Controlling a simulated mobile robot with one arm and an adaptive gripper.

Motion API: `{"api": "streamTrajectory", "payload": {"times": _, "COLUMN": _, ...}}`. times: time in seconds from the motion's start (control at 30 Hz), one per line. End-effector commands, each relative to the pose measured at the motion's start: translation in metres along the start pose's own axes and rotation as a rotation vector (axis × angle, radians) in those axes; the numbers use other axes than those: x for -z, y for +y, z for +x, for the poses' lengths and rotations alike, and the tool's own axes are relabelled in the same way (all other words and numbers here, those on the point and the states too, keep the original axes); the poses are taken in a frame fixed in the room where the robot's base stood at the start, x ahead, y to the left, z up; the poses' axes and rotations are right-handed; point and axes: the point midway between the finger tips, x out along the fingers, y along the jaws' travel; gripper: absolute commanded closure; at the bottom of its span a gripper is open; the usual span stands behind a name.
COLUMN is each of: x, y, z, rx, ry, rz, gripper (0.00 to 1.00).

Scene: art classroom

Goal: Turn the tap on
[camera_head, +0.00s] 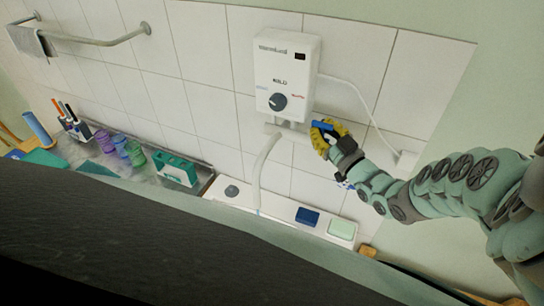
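The tap hangs under a white wall-mounted water heater (287,50). Its white curved spout (261,168) runs down towards the white sink. My gripper (322,133), yellow and dark, is just right of the tap body, below the heater's lower right corner. A small blue piece (323,125) shows at my fingertips; I cannot tell whether it is the tap's handle or whether the fingers touch it. The fingers overlap in this view, so their opening is unclear. No water shows at the spout.
The heater has a dark dial (277,102) and a white cable on its right. A blue sponge (307,216) and a pale green soap-like block (342,229) lie on the sink ledge. Purple and green cups (120,146) stand left. A dark surface fills the lower foreground.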

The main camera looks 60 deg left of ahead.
Motion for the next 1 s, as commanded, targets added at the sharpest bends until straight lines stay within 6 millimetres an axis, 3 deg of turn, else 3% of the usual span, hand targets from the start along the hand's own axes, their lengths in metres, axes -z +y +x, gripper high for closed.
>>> {"api": "streamTrajectory", "payload": {"times": 0.07, "x": -0.001, "y": 0.003, "z": -0.002, "rx": -0.008, "ry": -0.004, "rz": 0.000, "gripper": 1.00}}
{"api": "streamTrajectory", "payload": {"times": 0.1, "x": -0.001, "y": 0.003, "z": -0.002, "rx": -0.008, "ry": -0.004, "rz": 0.000, "gripper": 0.88}}
{"api": "streamTrajectory", "payload": {"times": 0.4, "x": 0.000, "y": 0.001, "z": 0.000, "rx": -0.003, "ry": -0.001, "rz": 0.001, "gripper": 0.58}}
{"api": "streamTrajectory", "payload": {"times": 0.77, "x": -0.001, "y": 0.001, "z": -0.004, "rx": 0.000, "ry": -0.002, "rz": 0.001, "gripper": 0.58}}
{"api": "streamTrajectory", "payload": {"times": 1.0, "x": -0.001, "y": 0.003, "z": -0.035, "rx": -0.003, "ry": -0.006, "rz": 0.000, "gripper": 0.58}}
